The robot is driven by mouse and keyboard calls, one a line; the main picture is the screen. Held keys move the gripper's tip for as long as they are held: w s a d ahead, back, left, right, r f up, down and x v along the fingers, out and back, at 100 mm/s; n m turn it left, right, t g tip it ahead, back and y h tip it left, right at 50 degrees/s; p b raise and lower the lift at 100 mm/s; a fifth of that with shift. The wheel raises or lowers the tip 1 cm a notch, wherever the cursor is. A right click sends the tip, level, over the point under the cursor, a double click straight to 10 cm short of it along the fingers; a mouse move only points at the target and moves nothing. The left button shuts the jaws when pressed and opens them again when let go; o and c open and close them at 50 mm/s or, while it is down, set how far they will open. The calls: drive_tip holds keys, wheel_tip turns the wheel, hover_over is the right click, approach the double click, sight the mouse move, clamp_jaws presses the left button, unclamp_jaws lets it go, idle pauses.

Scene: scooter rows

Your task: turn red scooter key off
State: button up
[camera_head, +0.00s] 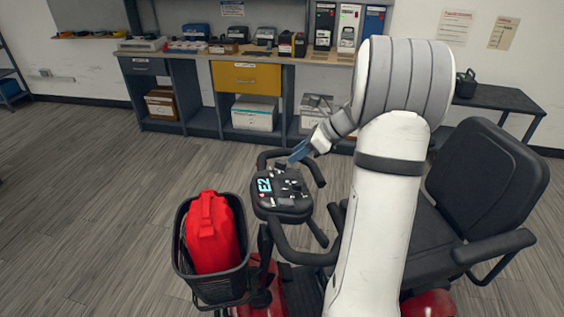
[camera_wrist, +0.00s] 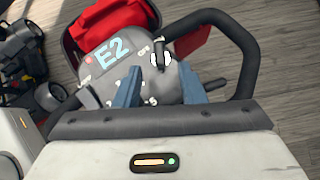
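The red scooter (camera_head: 272,300) stands in front of me; its red body shows low, partly behind my arm. Its dark control console (camera_head: 282,205) carries an "E2" display and several small controls. It also fills the upper middle of the wrist view (camera_wrist: 120,70). A small dark upright part with a white mark around its base, which looks like the key (camera_wrist: 160,52), stands on the console beyond the fingertips. My gripper (camera_head: 298,153) is above the console's far edge. In the wrist view its two blue fingers are apart and empty (camera_wrist: 160,82). The key's turn position is too small to read.
Black handlebars (camera_head: 320,172) curve around the console. A basket (camera_head: 215,285) holding a red bag (camera_head: 211,235) hangs at the left, and a black seat (camera_head: 485,175) is at the right. A workbench (camera_head: 300,58) stands along the back wall. Floor at the left is clear.

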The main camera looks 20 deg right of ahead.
sight(283, 162)
drive_tip(key=x, duration=0.6)
drive_tip(key=shift+a+f, duration=0.1)
drive_tip(key=shift+a, duration=0.15)
